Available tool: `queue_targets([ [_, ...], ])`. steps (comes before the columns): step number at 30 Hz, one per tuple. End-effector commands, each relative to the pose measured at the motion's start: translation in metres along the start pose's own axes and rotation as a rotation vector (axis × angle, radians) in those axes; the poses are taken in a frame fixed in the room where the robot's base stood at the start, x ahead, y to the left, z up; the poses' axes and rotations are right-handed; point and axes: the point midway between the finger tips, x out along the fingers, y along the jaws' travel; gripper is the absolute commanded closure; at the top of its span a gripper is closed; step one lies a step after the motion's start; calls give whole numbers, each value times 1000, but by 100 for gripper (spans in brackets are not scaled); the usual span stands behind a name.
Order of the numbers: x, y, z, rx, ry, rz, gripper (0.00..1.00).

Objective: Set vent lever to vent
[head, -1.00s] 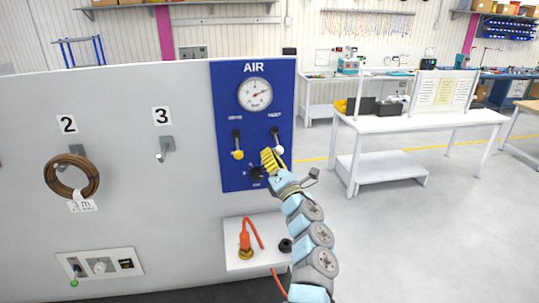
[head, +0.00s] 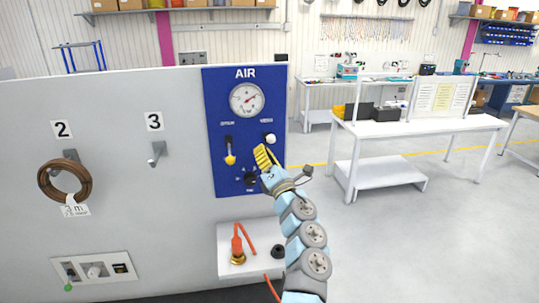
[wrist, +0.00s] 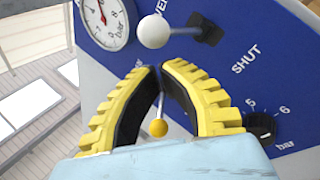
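The blue AIR panel (head: 216,180) stands in the middle of the head view, with a gauge at its top. The white-knobbed lever (head: 270,138) is on its right side. In the wrist view, its white knob (wrist: 154,31) points towards a label reading "VE...", partly covered, and away from "SHUT". The yellow-knobbed lever (head: 230,160) on the left hangs down; its knob (wrist: 158,128) shows between my fingers, behind them. My gripper (head: 262,150) has yellow ribbed fingers. Its tips (wrist: 160,67) are together, empty, just below the white knob and apart from it.
A dark pressure dial (head: 250,180) sits low on the panel, close behind my gripper. A brown cable coil (head: 42,180) hangs at hook 2; hook 3 (head: 156,152) is bare.

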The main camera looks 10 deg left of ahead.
Motion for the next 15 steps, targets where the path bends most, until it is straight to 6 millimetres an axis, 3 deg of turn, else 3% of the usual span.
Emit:
queue_targets([
  [7,-2,-1,-9,0,1,1,100],
  [13,-11,-8,-35,-1,-1,-6,100],
  [15,-15,-1,-25,-5,-5,-5,100],
])
